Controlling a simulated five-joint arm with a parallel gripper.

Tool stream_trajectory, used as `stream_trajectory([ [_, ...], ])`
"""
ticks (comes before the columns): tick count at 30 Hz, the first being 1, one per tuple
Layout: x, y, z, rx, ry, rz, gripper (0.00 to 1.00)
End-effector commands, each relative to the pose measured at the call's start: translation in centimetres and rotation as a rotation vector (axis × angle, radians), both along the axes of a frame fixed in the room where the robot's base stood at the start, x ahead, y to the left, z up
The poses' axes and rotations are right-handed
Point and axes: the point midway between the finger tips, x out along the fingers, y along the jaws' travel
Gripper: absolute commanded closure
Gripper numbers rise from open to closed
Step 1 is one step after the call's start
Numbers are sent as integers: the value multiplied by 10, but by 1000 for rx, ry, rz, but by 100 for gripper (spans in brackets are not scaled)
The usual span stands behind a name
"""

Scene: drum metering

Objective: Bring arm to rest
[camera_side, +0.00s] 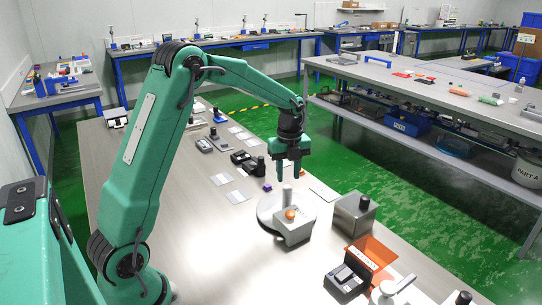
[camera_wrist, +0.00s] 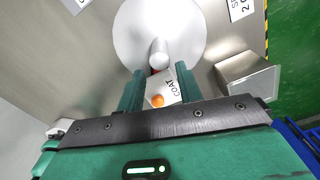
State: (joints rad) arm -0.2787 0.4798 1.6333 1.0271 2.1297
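My gripper (camera_side: 287,171) hangs downward above the metal table (camera_side: 190,255) in the side view. In the wrist view its two fingers (camera_wrist: 160,72) stand apart with nothing held between them. Below it is a round silver disc (camera_side: 267,208) with an upright light post (camera_side: 287,196). A pale block with an orange knob (camera_side: 290,214) stands at the disc's near edge. In the wrist view the disc (camera_wrist: 140,28), the post (camera_wrist: 159,52) and the knob (camera_wrist: 157,100) show, with a "COAT" label beside the knob. My gripper partly hides the block there.
A grey box (camera_side: 355,214) stands right of the disc. An orange panel (camera_side: 370,250) and a dark device (camera_side: 345,282) stand nearer. Several small dark devices (camera_side: 240,157) and pale cards (camera_side: 222,179) lie left of the gripper. The table's left part is bare.

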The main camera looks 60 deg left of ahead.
Motion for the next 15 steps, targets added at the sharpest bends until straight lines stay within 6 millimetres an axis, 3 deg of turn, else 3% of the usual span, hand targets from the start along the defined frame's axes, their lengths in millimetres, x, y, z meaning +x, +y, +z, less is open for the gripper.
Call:
stream_trajectory([
  [10,-1,-1,1,0,-2,7,65],
  [15,-6,-7,12,4,-18,61,65],
])
